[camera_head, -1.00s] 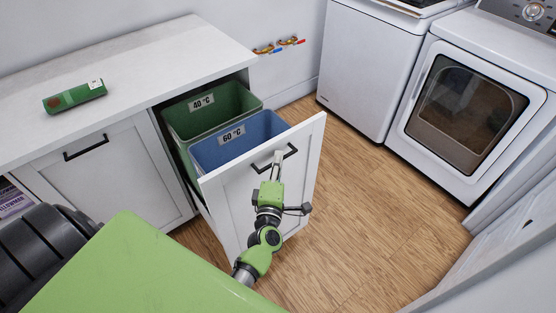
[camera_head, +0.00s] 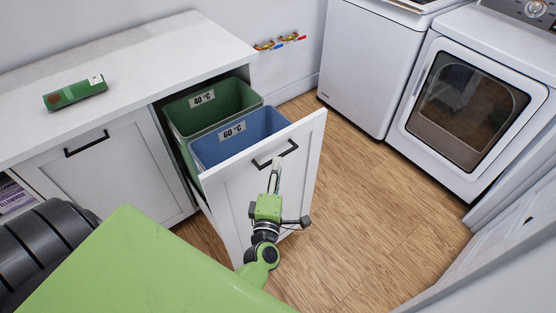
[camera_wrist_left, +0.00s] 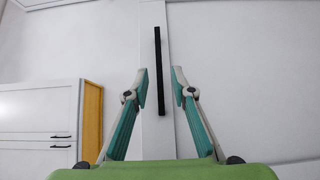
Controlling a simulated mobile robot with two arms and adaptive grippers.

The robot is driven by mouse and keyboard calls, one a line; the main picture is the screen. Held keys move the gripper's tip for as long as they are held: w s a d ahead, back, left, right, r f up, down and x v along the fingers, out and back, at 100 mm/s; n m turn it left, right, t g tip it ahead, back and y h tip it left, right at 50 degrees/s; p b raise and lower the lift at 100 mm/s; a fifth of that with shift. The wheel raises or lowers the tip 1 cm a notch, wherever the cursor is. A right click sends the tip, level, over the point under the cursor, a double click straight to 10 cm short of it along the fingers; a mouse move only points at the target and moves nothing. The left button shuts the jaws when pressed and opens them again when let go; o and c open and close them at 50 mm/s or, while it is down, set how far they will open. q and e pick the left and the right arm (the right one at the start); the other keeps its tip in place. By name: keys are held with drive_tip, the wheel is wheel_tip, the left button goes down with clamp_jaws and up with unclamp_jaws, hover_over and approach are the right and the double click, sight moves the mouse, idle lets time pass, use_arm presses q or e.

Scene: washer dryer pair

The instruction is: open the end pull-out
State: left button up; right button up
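The end pull-out (camera_head: 240,195) stands well out from the counter, its white front facing the open floor. It carries a green bin marked 40 °C (camera_head: 190,120) and a blue bin marked 60 °C (camera_head: 205,152). Its black bar handle (camera_head: 289,150) is near the top of the front. My left gripper (camera_head: 275,165) is just in front of the handle. In the left wrist view its two fingers (camera_wrist_left: 158,72) are spread, with the black handle (camera_wrist_left: 158,45) between them in the picture and clear space on both sides. My right gripper is not in view.
A white counter (camera_head: 150,65) holds a green packet (camera_head: 75,93). A closed cabinet door (camera_head: 100,170) is left of the pull-out. Two white appliances (camera_head: 370,65) stand at the right. The wooden floor (camera_head: 375,220) right of the pull-out is clear.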

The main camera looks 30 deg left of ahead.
use_arm(q)
drive_tip(key=shift+v, duration=1.65)
drive_tip(key=shift+f, duration=0.1)
